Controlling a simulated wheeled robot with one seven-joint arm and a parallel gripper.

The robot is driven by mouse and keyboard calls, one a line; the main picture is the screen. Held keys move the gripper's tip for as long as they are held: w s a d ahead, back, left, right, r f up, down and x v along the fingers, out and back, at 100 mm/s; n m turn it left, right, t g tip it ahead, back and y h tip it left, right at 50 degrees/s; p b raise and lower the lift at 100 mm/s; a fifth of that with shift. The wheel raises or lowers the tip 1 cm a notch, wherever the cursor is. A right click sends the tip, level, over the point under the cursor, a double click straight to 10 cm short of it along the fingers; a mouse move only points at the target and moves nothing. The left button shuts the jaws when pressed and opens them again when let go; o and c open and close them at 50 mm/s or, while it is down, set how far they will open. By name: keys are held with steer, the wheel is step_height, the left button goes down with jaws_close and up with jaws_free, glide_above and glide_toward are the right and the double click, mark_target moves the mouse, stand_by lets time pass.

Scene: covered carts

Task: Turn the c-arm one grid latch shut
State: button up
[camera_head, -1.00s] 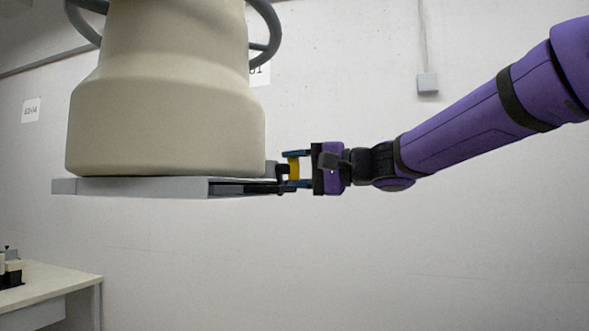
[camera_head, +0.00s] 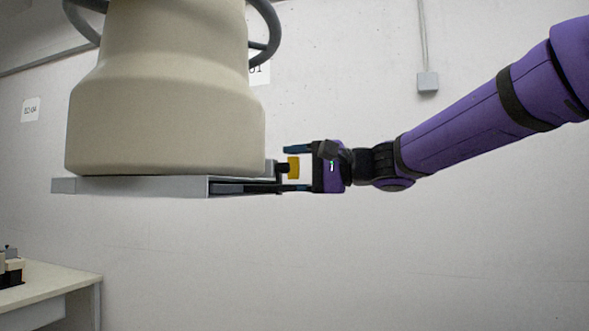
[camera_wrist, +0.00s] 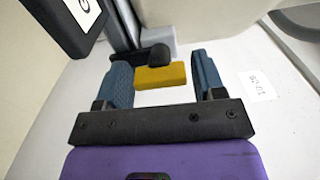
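The C-arm's cream housing (camera_head: 165,125) stands over a flat grey grid slab (camera_head: 135,187). The yellow latch handle (camera_head: 293,168) sits on a black pivot at the slab's right end. My gripper (camera_head: 287,168) comes from the right, its blue fingers above and below the handle, with small gaps showing. In the wrist view the yellow handle (camera_wrist: 160,76) lies crosswise between my open fingers (camera_wrist: 164,77), very near the left one. I cannot tell whether that finger touches it. The black pivot knob (camera_wrist: 153,57) is just beyond the handle.
A grey ring handle (camera_head: 268,35) curves beside the housing above my gripper. A pale table (camera_head: 60,285) with a small device stands at lower left. A wall box (camera_head: 428,83) hangs behind. Space below and right of the slab is clear.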

steer(key=shift+o, duration=0.5)
steer(key=v, duration=1)
steer(key=shift+d, duration=0.35)
steer(key=shift+s, duration=0.2)
steer(key=s+d+f+n+h, duration=0.2)
steer(key=s+d+f+h, duration=0.6)
steer(key=s+f, duration=0.3)
steer(key=s+d+f+n+g+h, duration=0.1)
steer(key=s+d+f+n+h, duration=0.1)
steer(key=s+d+f+h, duration=0.7)
steer(key=s+f, duration=0.3)
steer(key=f, duration=0.2)
steer(key=shift+s+d, duration=0.15)
steer(key=shift+s, duration=0.05)
